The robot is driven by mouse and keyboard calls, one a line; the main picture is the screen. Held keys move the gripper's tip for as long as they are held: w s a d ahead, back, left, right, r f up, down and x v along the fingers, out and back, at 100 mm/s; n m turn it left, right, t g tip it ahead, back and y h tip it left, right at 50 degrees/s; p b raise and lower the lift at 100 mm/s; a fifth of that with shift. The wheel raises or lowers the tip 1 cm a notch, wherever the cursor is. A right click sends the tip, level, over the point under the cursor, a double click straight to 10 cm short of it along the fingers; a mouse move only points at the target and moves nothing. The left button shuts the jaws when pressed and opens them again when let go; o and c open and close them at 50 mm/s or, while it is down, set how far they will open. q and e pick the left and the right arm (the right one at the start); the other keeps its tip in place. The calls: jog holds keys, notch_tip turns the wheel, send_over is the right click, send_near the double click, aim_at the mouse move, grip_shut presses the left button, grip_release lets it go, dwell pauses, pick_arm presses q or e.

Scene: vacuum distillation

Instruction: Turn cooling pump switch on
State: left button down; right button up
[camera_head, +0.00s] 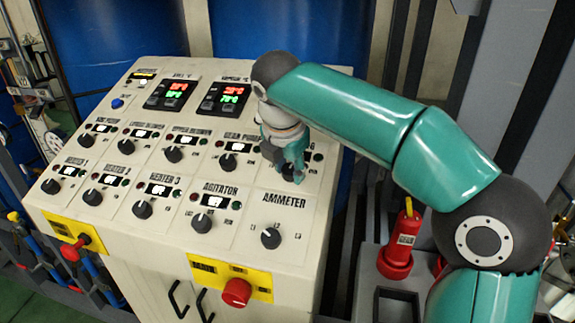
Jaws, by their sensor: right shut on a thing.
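A cream control panel (318,195) with rows of black knobs stands in front of me. My right gripper (290,172) reaches down to the right end of the middle knob row, just right of the gear pump knob (228,161). It is shut on a dark knob there, which its fingers and wrist mostly cover. The label above that knob is almost wholly hidden by the gripper, so only its last letter shows. My left gripper is not in view.
Close by are the agitator knob (201,223) and the ammeter knob (271,238). A red emergency button (237,292) and a red switch handle (75,247) stick out from the panel's front. A red cylinder (401,243) stands on the right. Blue drums (110,35) stand behind.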

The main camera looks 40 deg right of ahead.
jog(key=m+p, duration=0.1)
jog(key=m, duration=0.3)
jog(key=shift+m, duration=0.3)
jog(key=m+p, duration=0.1)
jog(key=m, duration=0.3)
jog(key=shift+m, duration=0.4)
jog(key=o, duration=1.2)
jog(key=shift+s+d, duration=0.1)
jog(key=shift+c, duration=0.2)
jog(key=shift+r, duration=0.25)
jog(key=v, duration=1.1)
jog(key=shift+a, duration=0.4)
jog(key=shift+r, duration=0.15)
